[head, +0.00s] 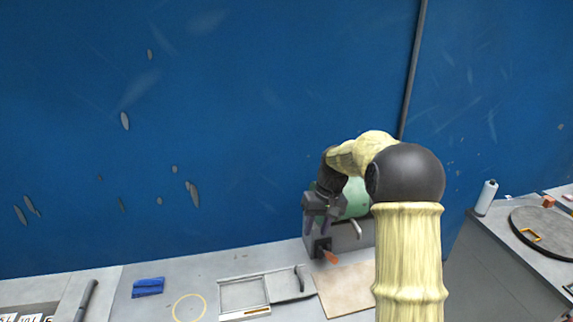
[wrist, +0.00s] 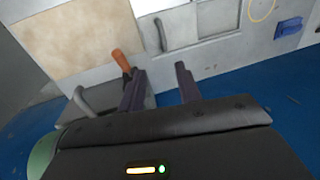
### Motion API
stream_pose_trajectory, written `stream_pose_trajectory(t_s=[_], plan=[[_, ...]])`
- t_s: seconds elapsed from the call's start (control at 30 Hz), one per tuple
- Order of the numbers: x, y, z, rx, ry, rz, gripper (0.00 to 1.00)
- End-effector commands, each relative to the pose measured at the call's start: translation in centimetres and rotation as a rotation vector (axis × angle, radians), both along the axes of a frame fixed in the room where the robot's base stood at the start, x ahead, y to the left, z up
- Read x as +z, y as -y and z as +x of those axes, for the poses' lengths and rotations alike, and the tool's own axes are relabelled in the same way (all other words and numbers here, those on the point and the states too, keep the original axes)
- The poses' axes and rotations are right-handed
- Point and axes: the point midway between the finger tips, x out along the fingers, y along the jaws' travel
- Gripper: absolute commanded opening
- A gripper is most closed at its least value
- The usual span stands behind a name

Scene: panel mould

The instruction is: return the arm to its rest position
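My gripper (head: 317,230) hangs from my bent arm above the back of the bench, near the blue wall. In the wrist view its two dark fingers (wrist: 160,80) stand apart with nothing between them. An orange-handled tool (head: 330,257) is just below the gripper in the head view. In the wrist view the orange handle (wrist: 120,60) shows beyond the left finger; I cannot tell whether they touch. My arm hides part of the bench on the right.
A grey box with a green rounded top (head: 357,200) stands close behind the gripper. A tan board (head: 345,290), a grey frame (head: 243,293), a yellow ring (head: 189,308) and a blue block (head: 148,287) lie on the bench. A white bottle (head: 486,197) stands at right.

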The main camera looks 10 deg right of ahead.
Motion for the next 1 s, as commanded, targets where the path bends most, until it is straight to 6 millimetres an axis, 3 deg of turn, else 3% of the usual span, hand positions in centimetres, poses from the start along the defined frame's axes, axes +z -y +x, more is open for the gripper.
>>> stream_pose_trajectory(t_s=[0.17,0.27,0.8,0.9,1.0], plan=[[0.3,-0.4,-2.0,-0.009,0.018,-0.031,0.34],[0.4,-0.7,-4.3,-0.024,0.041,-0.063,0.34],[-0.6,-0.6,-20.9,-0.120,0.208,-0.175,0.34],[-1.0,-0.5,-23.2,-0.131,0.231,-0.178,0.34],[-1.2,-0.5,-24.4,-0.138,0.242,-0.178,0.34]])
